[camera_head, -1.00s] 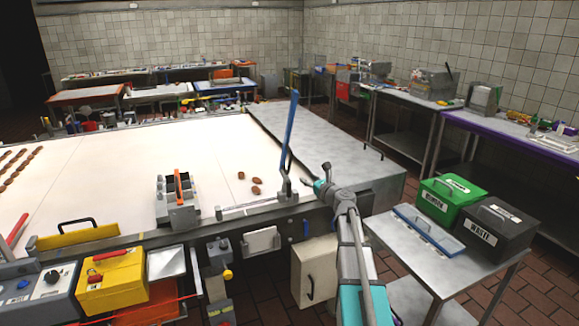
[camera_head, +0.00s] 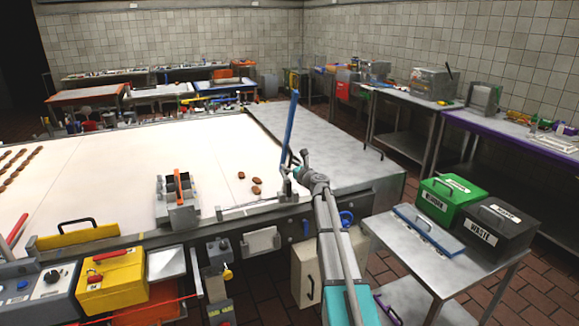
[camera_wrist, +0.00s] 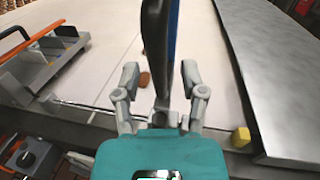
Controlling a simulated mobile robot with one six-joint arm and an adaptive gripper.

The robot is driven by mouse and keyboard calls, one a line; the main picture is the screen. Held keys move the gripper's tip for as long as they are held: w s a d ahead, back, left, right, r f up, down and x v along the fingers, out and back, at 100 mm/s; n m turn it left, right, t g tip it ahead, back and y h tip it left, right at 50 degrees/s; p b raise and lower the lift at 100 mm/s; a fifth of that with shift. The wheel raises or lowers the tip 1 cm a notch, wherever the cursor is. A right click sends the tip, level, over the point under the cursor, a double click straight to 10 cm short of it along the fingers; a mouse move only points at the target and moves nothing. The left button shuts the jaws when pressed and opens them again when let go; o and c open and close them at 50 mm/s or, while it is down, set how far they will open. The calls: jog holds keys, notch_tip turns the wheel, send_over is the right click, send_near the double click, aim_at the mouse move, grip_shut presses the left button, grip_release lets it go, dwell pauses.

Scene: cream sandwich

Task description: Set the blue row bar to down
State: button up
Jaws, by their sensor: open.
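The blue row bar (camera_head: 290,125) stands nearly upright at the right end of the long pale table's near edge, leaning slightly right at its top. My gripper (camera_head: 297,160) is low by the bar's base, close to its right side. In the wrist view my gripper (camera_wrist: 160,76) is open. A grey upright part (camera_wrist: 155,35) and a strip of the blue bar (camera_wrist: 173,35) appear in the gap between the fingers. I cannot tell whether either finger touches the bar. My gripper and arm hide part of the bar's lower end in the head view.
The pale table (camera_head: 140,165) carries a few brown pieces (camera_head: 256,190) left of the bar. A grey metal surface (camera_head: 325,140) adjoins it on the right. A side table holds a green box (camera_head: 448,200) and a black waste box (camera_head: 495,232). A grey holder (camera_head: 178,200) stands farther left.

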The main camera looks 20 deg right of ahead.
jog(key=shift+w+a, duration=0.1)
jog(key=shift+w, duration=0.2)
grip_shut()
